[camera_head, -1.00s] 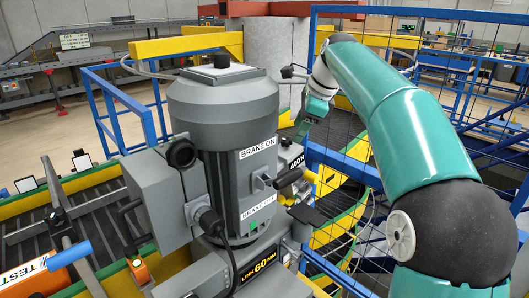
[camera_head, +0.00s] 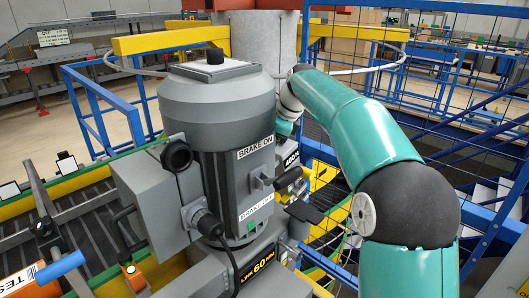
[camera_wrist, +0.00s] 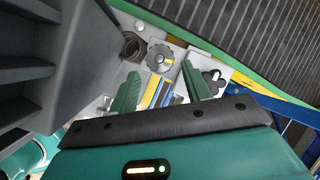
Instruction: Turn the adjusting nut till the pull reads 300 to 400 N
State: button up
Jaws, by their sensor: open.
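In the wrist view my gripper (camera_wrist: 160,70) is open, with its two green fingers apart and pointing at a small grey fixture plate. A dark lobed knob (camera_wrist: 215,79) sits beside the right finger. I cannot tell for sure which is the adjusting nut. In the head view a label reading 400 (camera_head: 291,159) shows behind the motor's right side; the pull reading is not legible. My fingers are hidden there behind the motor.
The big grey motor (camera_head: 222,105) with "BRAKE ON" and "LINK 60 MM" labels stands close left of my arm. A dark coil (camera_wrist: 132,47) lies near the left finger. A ribbed belt (camera_wrist: 245,30) runs behind. Blue mesh fencing (camera_head: 440,110) is on the right.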

jog(key=shift+x, duration=2.4)
jog(key=c, duration=0.7)
jog(key=n+g, duration=0.2)
jog(key=n, duration=0.1)
jog(key=shift+w+n, duration=0.15)
jog(key=shift+n, duration=0.15)
jog(key=shift+w+n+g+h, duration=0.1)
jog(key=shift+n+g+h, duration=0.3)
jog(key=shift+n+g, duration=0.95)
jog(key=shift+n+t, duration=0.35)
jog(key=shift+n, duration=0.2)
